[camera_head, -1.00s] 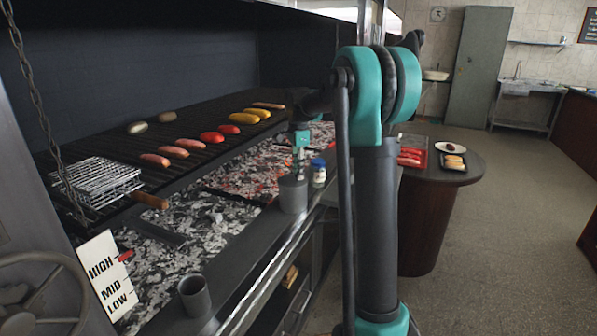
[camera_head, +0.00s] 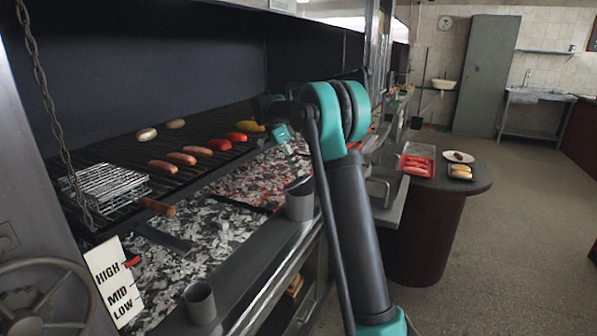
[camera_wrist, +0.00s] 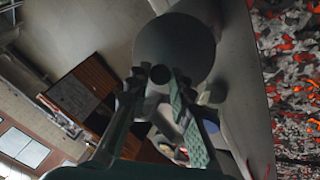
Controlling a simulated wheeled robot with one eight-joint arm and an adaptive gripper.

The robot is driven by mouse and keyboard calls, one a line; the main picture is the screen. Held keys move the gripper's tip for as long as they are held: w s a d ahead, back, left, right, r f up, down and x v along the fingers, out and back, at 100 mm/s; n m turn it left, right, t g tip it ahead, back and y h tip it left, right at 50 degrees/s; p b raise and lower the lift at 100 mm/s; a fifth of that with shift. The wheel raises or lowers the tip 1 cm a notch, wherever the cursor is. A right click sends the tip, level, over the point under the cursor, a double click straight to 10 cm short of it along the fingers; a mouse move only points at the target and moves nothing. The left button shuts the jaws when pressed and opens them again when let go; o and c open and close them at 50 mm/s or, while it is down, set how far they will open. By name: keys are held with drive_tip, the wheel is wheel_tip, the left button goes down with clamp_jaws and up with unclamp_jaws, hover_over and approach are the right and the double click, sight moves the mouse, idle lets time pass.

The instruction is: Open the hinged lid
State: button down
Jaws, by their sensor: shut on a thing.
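A grey canister (camera_head: 299,204) stands on the grill's front ledge in the head view. Its top edge looks slanted, and the lid is hard to make out there. In the wrist view the round grey-green lid (camera_wrist: 178,48) faces the camera, with a small dark knob (camera_wrist: 160,74) on it. My gripper (camera_wrist: 159,76) has its fingertips on either side of this knob and is shut on it. In the head view my gripper (camera_head: 287,143) is tilted just above the canister, partly hidden by my own arm.
Glowing coals (camera_head: 255,178) lie right behind the ledge. A wire basket (camera_head: 103,186), sausages (camera_head: 181,158) and vegetables rest on the grate. An open cup (camera_head: 200,303) stands nearer on the ledge. A round table (camera_head: 440,188) with trays stands at the right.

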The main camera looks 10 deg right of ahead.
idle(0.5)
drive_tip(key=c, duration=1.3)
unclamp_jaws()
drive_tip(key=shift+c, duration=0.2)
drive_tip(key=shift+a+r, duration=0.1)
drive_tip(key=v, duration=1.2)
